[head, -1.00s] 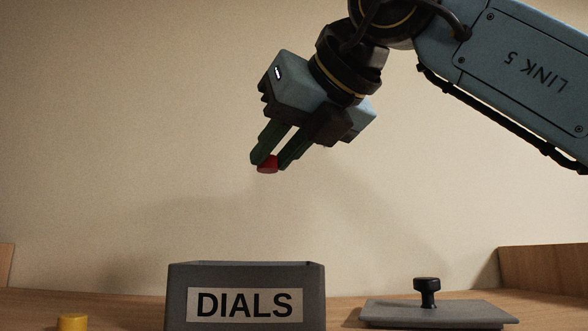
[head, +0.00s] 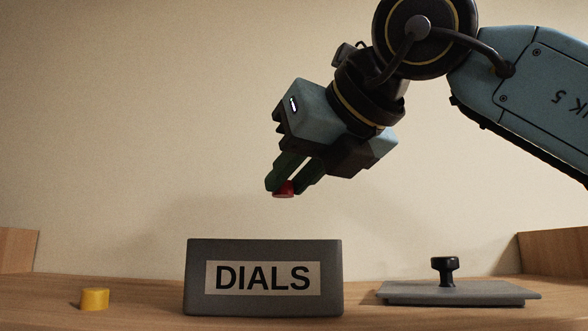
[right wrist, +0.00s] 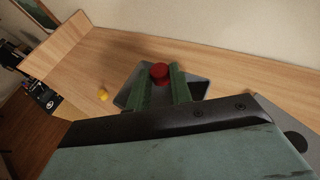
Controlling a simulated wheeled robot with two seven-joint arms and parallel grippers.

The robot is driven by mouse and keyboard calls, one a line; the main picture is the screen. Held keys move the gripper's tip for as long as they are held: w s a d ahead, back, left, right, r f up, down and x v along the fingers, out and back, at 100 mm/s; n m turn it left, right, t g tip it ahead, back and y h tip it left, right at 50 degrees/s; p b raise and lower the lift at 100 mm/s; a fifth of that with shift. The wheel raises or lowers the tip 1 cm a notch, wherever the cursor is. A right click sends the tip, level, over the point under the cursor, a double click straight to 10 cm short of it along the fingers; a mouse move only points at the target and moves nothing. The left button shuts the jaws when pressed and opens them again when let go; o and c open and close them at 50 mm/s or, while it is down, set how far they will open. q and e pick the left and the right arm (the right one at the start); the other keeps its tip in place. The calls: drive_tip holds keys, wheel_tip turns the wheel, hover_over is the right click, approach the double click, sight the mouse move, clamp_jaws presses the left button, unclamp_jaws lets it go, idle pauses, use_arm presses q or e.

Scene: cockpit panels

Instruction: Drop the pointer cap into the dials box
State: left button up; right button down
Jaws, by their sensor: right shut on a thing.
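My right gripper (head: 291,182) is shut on the small red pointer cap (head: 284,189), which shows at the fingertips. The gripper tilts down to the left and is above the grey dials box (head: 264,305), with a gap between cap and box. The box has a "DIALS" label on its front; its inside is hidden in the head view. In the right wrist view the cap (right wrist: 160,74) sits between the green fingers, in front of the box (right wrist: 200,88), which is partly hidden by the fingers. My left gripper is not in view.
A yellow cylinder (head: 95,299) stands on the wooden table left of the box. A grey lid (head: 460,293) with a black knob (head: 444,269) lies to the right of the box. Low wooden walls stand at the table's sides. The table between these things is clear.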

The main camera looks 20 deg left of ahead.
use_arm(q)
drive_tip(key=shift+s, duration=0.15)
use_arm(e)
drive_tip(key=c, duration=1.5)
unclamp_jaws()
drive_tip(key=shift+c, duration=0.2)
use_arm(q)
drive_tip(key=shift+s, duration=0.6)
use_arm(e)
drive_tip(key=o, duration=0.4)
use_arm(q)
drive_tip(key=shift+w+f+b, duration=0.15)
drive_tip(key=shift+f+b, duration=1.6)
use_arm(e)
drive_tip(key=shift+v, duration=6.7)
